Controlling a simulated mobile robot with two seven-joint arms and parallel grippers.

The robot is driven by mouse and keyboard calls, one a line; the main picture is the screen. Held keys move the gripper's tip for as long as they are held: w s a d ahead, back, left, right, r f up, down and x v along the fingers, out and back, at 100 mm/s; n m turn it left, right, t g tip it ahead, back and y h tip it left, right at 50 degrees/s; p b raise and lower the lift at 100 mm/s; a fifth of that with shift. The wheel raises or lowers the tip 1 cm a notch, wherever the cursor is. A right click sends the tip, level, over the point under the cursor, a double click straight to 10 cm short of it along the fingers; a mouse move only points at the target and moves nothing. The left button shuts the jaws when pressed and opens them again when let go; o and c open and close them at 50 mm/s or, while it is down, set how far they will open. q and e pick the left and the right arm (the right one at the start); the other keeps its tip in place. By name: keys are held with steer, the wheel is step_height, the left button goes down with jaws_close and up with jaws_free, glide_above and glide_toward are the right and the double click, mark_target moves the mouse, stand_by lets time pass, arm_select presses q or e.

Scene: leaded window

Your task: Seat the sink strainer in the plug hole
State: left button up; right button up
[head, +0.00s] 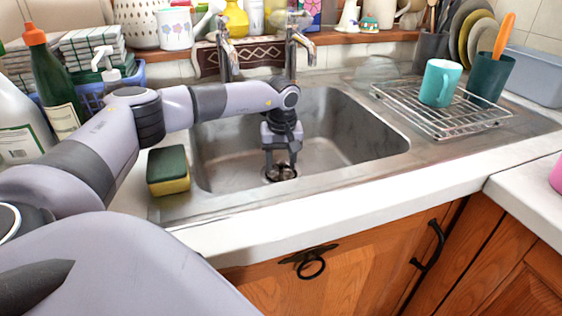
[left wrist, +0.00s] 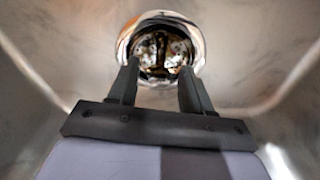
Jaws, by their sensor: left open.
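The steel sink bowl (head: 340,125) holds a round plug hole near its front. My left gripper (head: 281,168) reaches down into the bowl, directly over the plug hole. A shiny round metal piece, apparently the sink strainer (head: 283,177), shows at the hole between and below the fingertips. In the left wrist view, the strainer (left wrist: 150,48) is a bright disc with a dark upright part in its middle, inside a shiny ring. My left gripper (left wrist: 158,74) is open, its two fingers apart. I cannot tell whether the strainer lies flat. My right gripper is not in view.
Twin taps (head: 291,45) stand behind the bowl. A green and yellow sponge (head: 168,171) sits on the left rim. A wire rack (head: 440,115) with a teal mug (head: 440,83) is at the right. A green bottle (head: 52,85) stands at the left.

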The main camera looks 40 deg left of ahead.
mark_target(282, 179)
arm_select(q)
step_height(282, 179, up, 12)
steer(key=d+p, duration=0.1)
steer(key=shift+s+f, duration=0.2)
steer(key=shift+s, duration=0.25)
steer(key=shift+r, duration=0.1)
